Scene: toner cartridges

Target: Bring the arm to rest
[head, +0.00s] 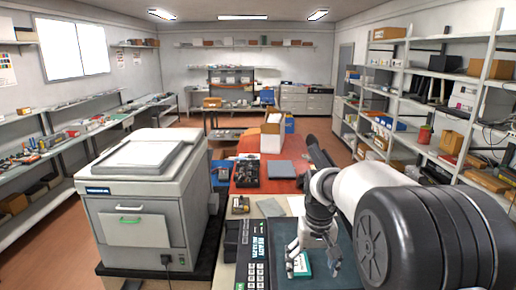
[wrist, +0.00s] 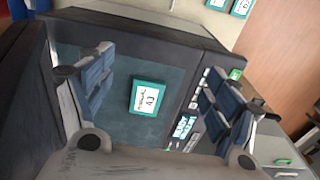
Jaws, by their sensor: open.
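My gripper (head: 313,268) hangs from my white and black arm at the lower right of the head view, pointing down over a dark blue-green plate (head: 343,243). In the wrist view my gripper (wrist: 158,95) has its two blue-padded fingers wide apart, with nothing between them. A teal-edged card with a white label (wrist: 147,97) lies flat on the plate, in line with the gap between the fingers. The card also shows beside the fingers in the head view (head: 301,264). The fingers appear apart from the card.
A keypad panel with a lit READY display (head: 260,248) borders the plate on the left. A large grey machine (head: 150,200) stands further left. Behind are a black bin of parts (head: 246,173), a grey box (head: 287,169) and an open carton (head: 272,134) on a red surface. Shelves line the right.

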